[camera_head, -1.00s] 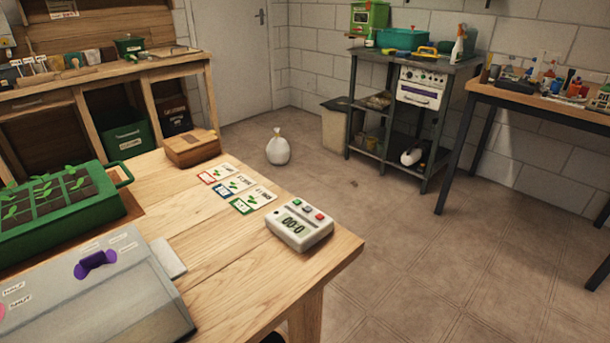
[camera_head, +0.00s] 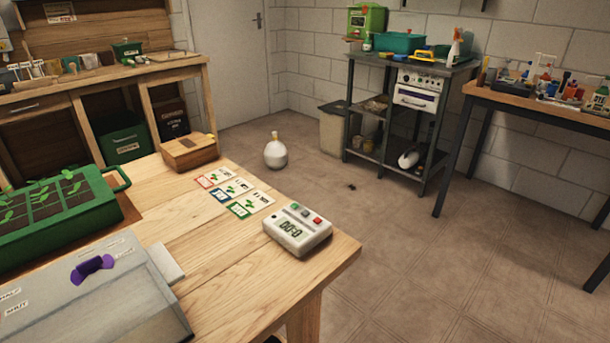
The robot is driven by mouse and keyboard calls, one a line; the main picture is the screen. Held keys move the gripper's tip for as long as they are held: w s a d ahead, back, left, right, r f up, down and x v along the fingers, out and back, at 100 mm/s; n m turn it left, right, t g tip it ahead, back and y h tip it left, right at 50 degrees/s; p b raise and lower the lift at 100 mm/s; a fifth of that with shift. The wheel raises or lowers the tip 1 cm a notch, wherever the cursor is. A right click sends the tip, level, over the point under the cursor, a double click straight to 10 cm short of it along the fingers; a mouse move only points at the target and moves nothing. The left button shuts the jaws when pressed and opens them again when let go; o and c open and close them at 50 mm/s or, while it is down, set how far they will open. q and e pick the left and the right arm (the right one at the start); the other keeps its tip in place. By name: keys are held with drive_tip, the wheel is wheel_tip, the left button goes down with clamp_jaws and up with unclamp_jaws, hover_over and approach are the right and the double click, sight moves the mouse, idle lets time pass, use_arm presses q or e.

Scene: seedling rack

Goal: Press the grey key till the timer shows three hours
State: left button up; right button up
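A white timer (camera_head: 297,236) stands on the wooden table near its right corner. Its dark display (camera_head: 290,228) seems to read all zeros, but the digits are small and I cannot be sure. Along the timer's far upper edge sit a few small keys. The red key (camera_head: 318,220) is at the right end, and a grey-looking key (camera_head: 305,212) is beside it in the middle. A greenish key is at the left end. Neither of my grippers is in view, and nothing touches the timer.
Seedling cards (camera_head: 235,192) and a wooden box (camera_head: 190,153) lie behind the timer. A green seedling tray (camera_head: 75,235) and a grey case (camera_head: 100,290) with a purple handle take up the table's left. Bare wood surrounds the timer. The floor beyond is mostly clear.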

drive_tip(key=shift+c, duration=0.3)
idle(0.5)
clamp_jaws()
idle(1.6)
